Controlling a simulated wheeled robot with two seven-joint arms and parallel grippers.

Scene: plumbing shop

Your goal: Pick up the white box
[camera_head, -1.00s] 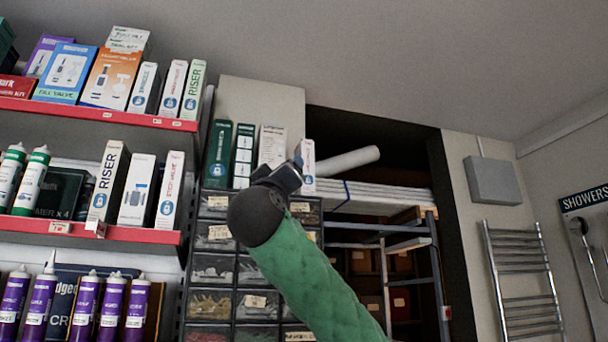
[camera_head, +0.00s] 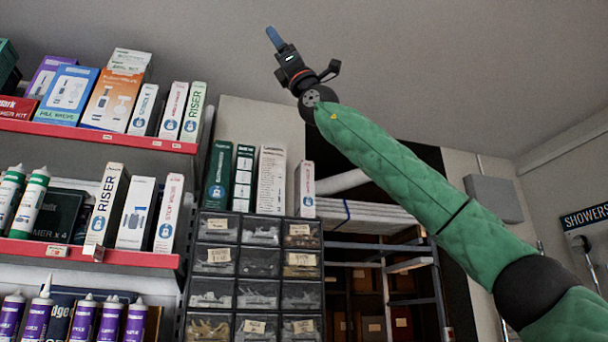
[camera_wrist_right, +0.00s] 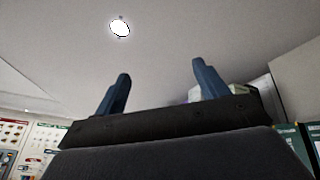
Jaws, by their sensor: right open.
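Several white boxes are in the head view, and I cannot tell which one is meant. A tall white box (camera_head: 271,180) and a narrow white box (camera_head: 305,190) stand upright on the drawer cabinet. White boxes also stand on the middle shelf (camera_head: 136,212) and the top shelf (camera_head: 143,109). My right gripper (camera_head: 275,38) is raised near the ceiling, above and apart from all of these boxes. In the right wrist view its two blue fingers (camera_wrist_right: 161,72) are spread with nothing between them. My left gripper is not in view.
Red-edged shelves (camera_head: 95,138) with boxes and tubes are on the left. Green boxes (camera_head: 218,177) stand beside the white ones on the drawer cabinet (camera_head: 258,265). A white roll (camera_head: 342,182) and a metal rack (camera_head: 437,290) are to the right. Space under the ceiling is free.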

